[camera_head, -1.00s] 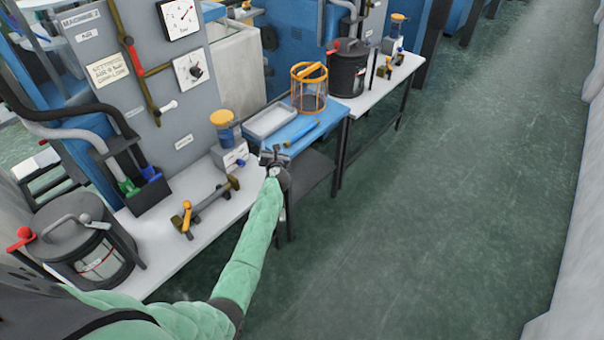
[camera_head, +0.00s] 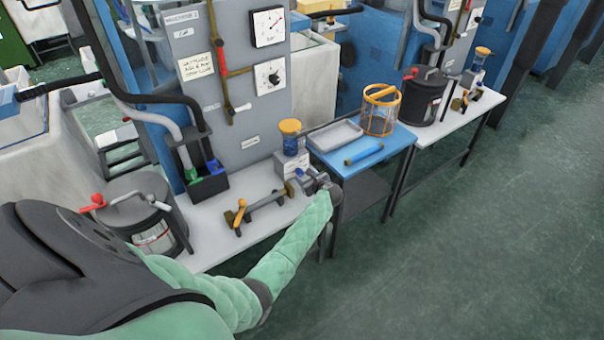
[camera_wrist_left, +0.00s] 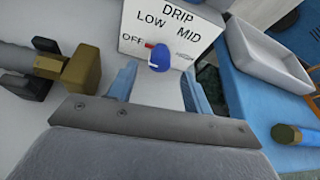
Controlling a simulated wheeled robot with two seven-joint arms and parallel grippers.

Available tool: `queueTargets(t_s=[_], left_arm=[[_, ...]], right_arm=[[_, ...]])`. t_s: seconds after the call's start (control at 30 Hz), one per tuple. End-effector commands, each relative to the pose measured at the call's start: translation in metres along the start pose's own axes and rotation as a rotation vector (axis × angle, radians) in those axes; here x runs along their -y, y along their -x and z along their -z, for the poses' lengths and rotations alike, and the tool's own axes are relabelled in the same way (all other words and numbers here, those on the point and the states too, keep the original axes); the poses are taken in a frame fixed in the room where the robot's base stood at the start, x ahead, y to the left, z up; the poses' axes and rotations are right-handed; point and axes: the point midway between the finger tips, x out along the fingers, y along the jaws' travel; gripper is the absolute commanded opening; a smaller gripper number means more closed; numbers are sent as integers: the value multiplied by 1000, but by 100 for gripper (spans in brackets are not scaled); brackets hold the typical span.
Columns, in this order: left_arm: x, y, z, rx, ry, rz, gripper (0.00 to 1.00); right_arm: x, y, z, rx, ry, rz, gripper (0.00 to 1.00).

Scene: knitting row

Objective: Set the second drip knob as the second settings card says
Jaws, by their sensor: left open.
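The drip box (camera_head: 292,163) stands on the white bench with an amber-topped cup on it. In the left wrist view its face (camera_wrist_left: 140,22) reads DRIP, OFF, LOW and MID. Its blue knob (camera_wrist_left: 160,60) has a red mark on the left, beside OFF. The cream settings card (camera_head: 196,66) is on the grey machine panel; its small print is blurred, its last line seems to end in LOW. My left gripper (camera_head: 314,181) is open in front of the box; its fingers (camera_wrist_left: 158,90) lie either side of and short of the knob, apart from it. My right gripper is out of view.
A brass-ended bar tool (camera_head: 258,203) lies on the bench left of my gripper, close by in the wrist view. A blue table (camera_head: 395,145) with a tray (camera_head: 335,135), a blue tube (camera_head: 363,154) and an orange-rimmed basket (camera_head: 381,112) stands right. The floor aisle is clear.

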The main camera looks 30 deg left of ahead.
Motion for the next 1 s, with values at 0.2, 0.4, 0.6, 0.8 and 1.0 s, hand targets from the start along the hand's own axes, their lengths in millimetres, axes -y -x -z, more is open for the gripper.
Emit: queueTargets(t_s=[0.2,0.4,0.6,0.8,1.0], left_arm=[[0,-26,-2,1,-3,0,50],[0,-38,-1,1,-2,0,50],[-1,-40,0,0,0,0,50],[0,-40,0,0,-1,0,36],[0,-40,0,0,-1,0,6]], right_arm=[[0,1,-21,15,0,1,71],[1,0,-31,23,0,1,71],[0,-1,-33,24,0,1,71],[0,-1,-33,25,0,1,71],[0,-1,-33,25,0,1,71]])
